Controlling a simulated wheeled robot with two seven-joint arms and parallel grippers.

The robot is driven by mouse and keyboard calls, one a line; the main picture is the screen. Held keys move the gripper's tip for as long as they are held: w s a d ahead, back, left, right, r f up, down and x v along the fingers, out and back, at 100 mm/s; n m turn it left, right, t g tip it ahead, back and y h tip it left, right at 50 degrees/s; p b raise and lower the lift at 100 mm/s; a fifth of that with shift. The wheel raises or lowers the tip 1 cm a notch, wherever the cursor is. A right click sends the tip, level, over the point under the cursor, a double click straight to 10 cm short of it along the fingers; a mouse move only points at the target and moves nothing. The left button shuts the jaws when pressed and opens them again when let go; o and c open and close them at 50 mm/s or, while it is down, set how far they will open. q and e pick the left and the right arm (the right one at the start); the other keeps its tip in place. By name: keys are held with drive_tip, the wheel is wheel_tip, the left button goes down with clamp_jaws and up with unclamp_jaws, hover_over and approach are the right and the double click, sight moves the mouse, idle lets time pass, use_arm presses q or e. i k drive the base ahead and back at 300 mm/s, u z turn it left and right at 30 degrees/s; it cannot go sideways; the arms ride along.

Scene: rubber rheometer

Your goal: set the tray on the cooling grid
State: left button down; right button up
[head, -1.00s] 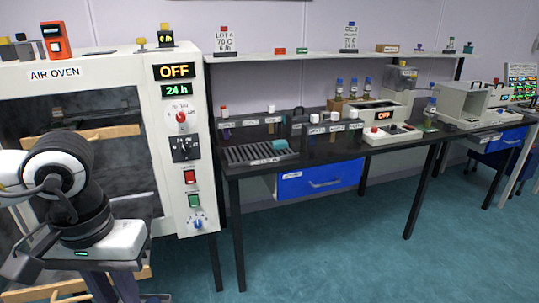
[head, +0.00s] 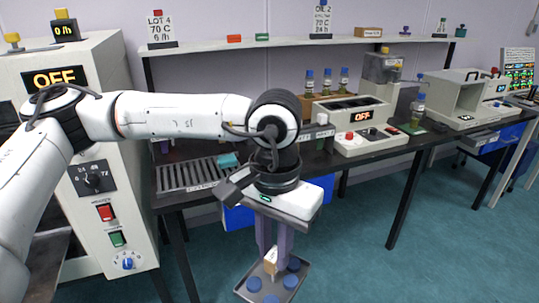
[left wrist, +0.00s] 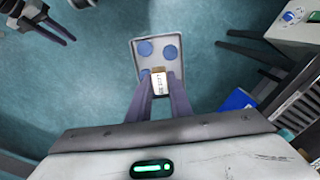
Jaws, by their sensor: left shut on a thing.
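My left gripper (head: 275,245) points down in front of the bench, its two purple fingers shut on the upright handle block of the tray (head: 243,292). The grey tray hangs level or nearly so over the floor, with several blue discs on it. In the left wrist view the tray (left wrist: 138,46) lies beyond the fingertips (left wrist: 160,80), and the labelled handle sits between them.
The air oven (head: 85,150) stands left of the grid. A shelf (head: 300,47) runs above the bench. My left wrist hides part of the bench right of the grid. A balance-like device reading OFF (head: 365,135) stands farther right. A blue drawer (head: 235,217) hangs below the bench.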

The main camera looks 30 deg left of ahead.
sight(180, 174)
drive_tip(key=u, duration=0.2)
drive_tip(key=i, duration=1.05)
drive_tip(key=u, duration=1.25)
drive_tip(key=i, duration=0.45)
drive_tip(key=u, duration=0.45)
